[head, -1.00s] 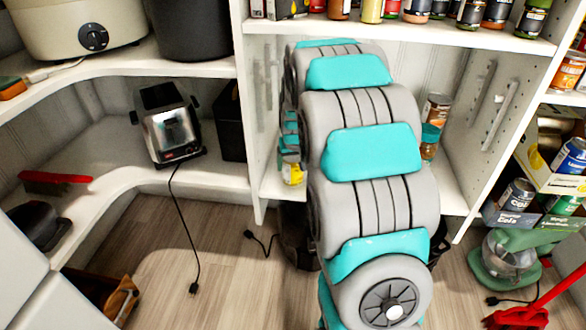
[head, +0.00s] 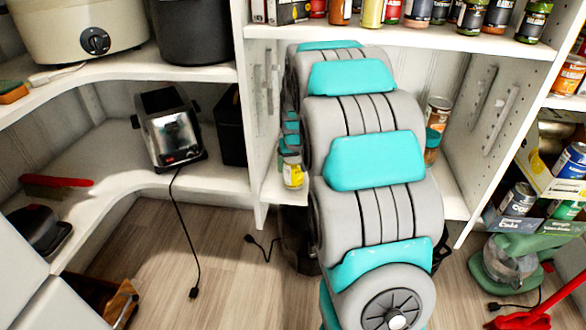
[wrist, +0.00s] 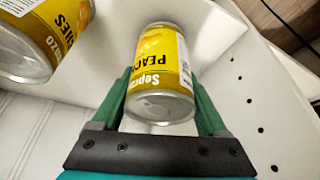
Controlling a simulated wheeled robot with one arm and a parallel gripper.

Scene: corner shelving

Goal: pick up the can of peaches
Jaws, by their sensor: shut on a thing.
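A yellow can of peaches with a silver end stands out in the middle of the wrist view (wrist: 160,62). My gripper (wrist: 160,88) has its two green fingers closed against the can's sides. In the head view, a small yellow can (head: 293,171) shows at the left edge of my arm, just by the left side of the middle shelf bay. My gripper's fingers are mostly hidden behind my arm there. A second yellow can with a similar label (wrist: 42,38) is at the upper left of the wrist view, apart from my gripper.
The white side panel with peg holes (wrist: 262,100) is close on the right in the wrist view. A can (head: 438,112) and a jar (head: 432,146) stand on the shelf right of my arm. Jars line the shelf above. A toaster (head: 170,130) sits on the left shelf.

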